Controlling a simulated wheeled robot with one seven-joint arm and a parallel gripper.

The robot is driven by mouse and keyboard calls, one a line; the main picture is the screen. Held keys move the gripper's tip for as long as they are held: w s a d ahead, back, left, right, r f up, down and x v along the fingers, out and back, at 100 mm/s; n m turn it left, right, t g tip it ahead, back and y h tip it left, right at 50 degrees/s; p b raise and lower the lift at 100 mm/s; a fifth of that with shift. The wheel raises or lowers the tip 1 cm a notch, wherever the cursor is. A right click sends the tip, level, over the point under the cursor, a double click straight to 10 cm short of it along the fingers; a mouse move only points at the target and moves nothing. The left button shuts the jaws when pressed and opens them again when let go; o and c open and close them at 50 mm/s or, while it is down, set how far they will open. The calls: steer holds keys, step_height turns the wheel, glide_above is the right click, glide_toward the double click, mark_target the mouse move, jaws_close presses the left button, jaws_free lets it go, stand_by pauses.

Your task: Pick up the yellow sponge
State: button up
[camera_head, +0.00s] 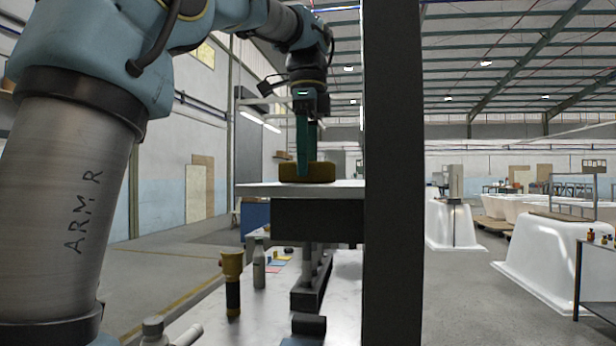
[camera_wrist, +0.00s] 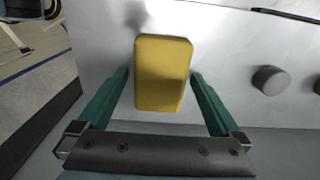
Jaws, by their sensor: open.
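The yellow sponge (camera_wrist: 163,73) lies on a white shelf surface (camera_wrist: 225,45), seen from above in the wrist view. In the head view the sponge (camera_head: 320,172) looks brownish and rests on the raised white shelf (camera_head: 270,189). My gripper (camera_wrist: 160,86) is open, with one green finger on each side of the sponge. Small gaps show between the fingers and the sponge in the wrist view. In the head view my gripper (camera_head: 307,165) points straight down at the sponge, and its fingers overlap the sponge's near face.
A dark round knob-like object (camera_wrist: 271,80) stands on the shelf to the right of the sponge. A dark upright post (camera_head: 393,180) stands right of the shelf. Below is a bench (camera_head: 215,318) with a yellow-topped tool (camera_head: 232,280) and a grey bottle (camera_head: 259,265).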

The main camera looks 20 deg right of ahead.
steer(key=shift+f, duration=0.45)
steer(key=c, duration=1.2)
